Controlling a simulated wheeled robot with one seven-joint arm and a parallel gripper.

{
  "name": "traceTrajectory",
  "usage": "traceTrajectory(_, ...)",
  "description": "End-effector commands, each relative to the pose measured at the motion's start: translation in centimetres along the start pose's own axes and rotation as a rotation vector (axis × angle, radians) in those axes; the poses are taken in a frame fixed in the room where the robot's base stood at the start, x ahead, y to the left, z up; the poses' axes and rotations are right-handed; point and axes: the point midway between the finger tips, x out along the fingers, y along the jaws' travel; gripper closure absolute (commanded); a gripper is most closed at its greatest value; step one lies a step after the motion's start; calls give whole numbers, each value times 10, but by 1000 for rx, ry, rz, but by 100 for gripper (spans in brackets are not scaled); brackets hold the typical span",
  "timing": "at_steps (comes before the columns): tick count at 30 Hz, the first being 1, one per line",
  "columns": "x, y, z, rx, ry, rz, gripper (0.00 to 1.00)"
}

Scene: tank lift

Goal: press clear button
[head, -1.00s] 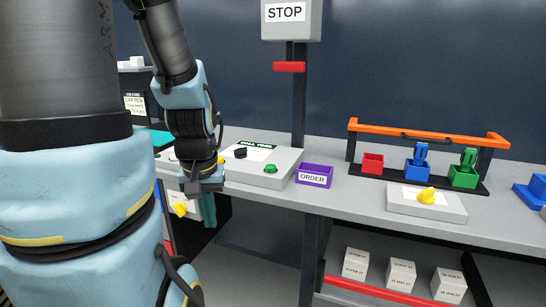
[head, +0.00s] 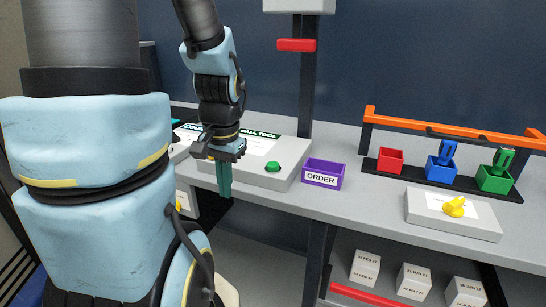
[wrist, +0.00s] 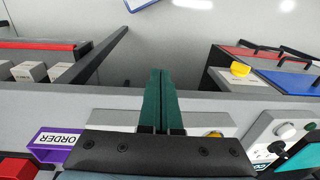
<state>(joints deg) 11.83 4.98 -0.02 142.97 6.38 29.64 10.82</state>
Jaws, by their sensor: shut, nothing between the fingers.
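No button with a readable "clear" label shows in either view. A grey control panel (head: 284,181) with a part-covered "CALL TOOL" label has a round green button (head: 273,167) at its right. My gripper (head: 224,192) points down in front of this panel's left part, with its teal fingers shut and empty. The fingers also show shut in the wrist view (wrist: 163,75). My arm hides part of the panel's top. A second box (wrist: 262,129) shows at the right of the wrist view, with a pale button (wrist: 288,131) and a cut-off label.
A purple ORDER bin (head: 323,173) stands right of the panel. Further right are red (head: 390,160), blue (head: 440,174) and green (head: 495,178) holders under an orange bar (head: 455,129), and a box with a yellow knob (head: 454,207). A dark post (head: 305,85) rises behind the panel.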

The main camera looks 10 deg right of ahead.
Motion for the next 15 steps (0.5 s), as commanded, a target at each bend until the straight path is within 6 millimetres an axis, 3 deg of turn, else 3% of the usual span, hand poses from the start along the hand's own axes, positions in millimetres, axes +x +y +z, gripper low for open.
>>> traceTrajectory(1, -23, 8, -9, 211, -54, -18, 100)
traceTrajectory(9, -94, 38, -65, 1469, -475, -164, 100)
traceTrajectory(12, -116, 49, -89, 1798, -639, -213, 100)
traceTrajectory(15, -131, 60, -107, 2010, -771, -252, 100)
